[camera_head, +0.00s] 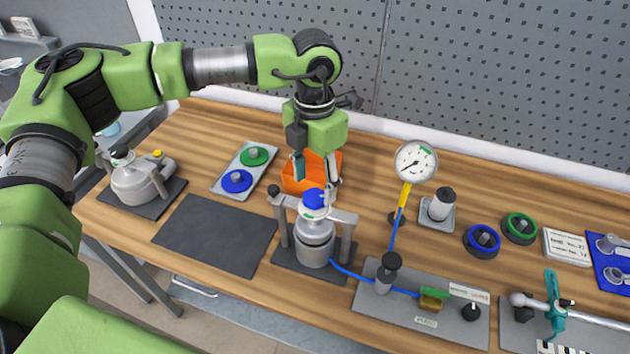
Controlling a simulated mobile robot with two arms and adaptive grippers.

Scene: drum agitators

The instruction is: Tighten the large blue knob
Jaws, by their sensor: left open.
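A blue knob (314,198) sits on top of the metal vessel (315,240) in the middle of the bench, under a frame with grey posts. My left gripper (316,178) points down just above this knob, with its fingers spread and nothing seen between them. Whether a fingertip touches the knob I cannot tell. Other round blue parts are a blue disc (237,181) on a light plate at the left and a thick blue ring (482,241) at the right. My right gripper is not in view.
An orange bin (296,181) stands close behind my left gripper. A pressure gauge (416,162) rises at the right, with a blue hose (350,271) running from the vessel to a grey plate. A second vessel (133,182) stands far left. The dark mat (215,235) is clear.

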